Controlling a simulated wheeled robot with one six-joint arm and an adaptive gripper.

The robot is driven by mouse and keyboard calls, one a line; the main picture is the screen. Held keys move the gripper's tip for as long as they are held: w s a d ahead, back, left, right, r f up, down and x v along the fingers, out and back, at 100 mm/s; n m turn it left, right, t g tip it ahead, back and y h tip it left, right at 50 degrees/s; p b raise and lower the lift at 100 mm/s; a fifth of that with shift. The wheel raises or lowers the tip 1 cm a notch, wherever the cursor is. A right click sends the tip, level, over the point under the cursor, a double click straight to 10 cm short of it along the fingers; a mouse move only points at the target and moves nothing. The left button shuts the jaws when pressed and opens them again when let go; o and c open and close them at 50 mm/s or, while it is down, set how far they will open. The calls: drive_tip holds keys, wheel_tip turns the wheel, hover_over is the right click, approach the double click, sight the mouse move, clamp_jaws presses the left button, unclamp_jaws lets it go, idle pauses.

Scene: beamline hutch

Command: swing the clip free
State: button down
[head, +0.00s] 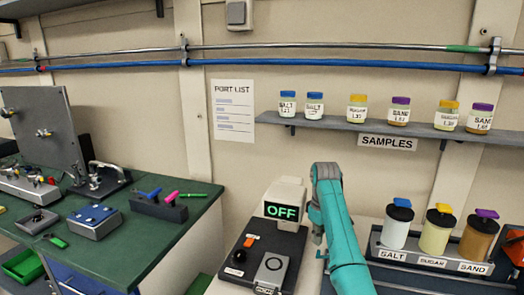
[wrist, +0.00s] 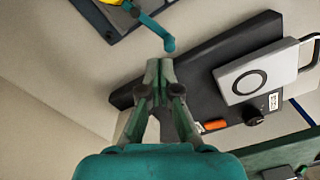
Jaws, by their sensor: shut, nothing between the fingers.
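My gripper (wrist: 158,68) is shut and empty in the wrist view, its tips pointing up the picture. In the head view my teal arm hides most of it. No part is plainly recognisable as the clip. A metal clamp-like piece (head: 98,180) stands on the green bench beside an upright grey plate (head: 45,125), well left of my arm. In the wrist view a bent teal piece with a rounded end (wrist: 169,44) shows just beyond my fingertips; I cannot tell what it is or whether they touch.
A black device with an OFF display (head: 283,211) and a grey ringed plate (head: 270,270) stands left of my arm. Canisters marked salt (head: 396,230), sugar (head: 436,235) and sand (head: 477,240) stand at right. Above, a shelf (head: 350,124) holds several jars.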

drive_tip(key=shift+f, duration=0.7)
drive_tip(key=shift+s, duration=0.15)
drive_tip(key=shift+s+a, duration=0.15)
drive_tip(key=shift+s, duration=0.45)
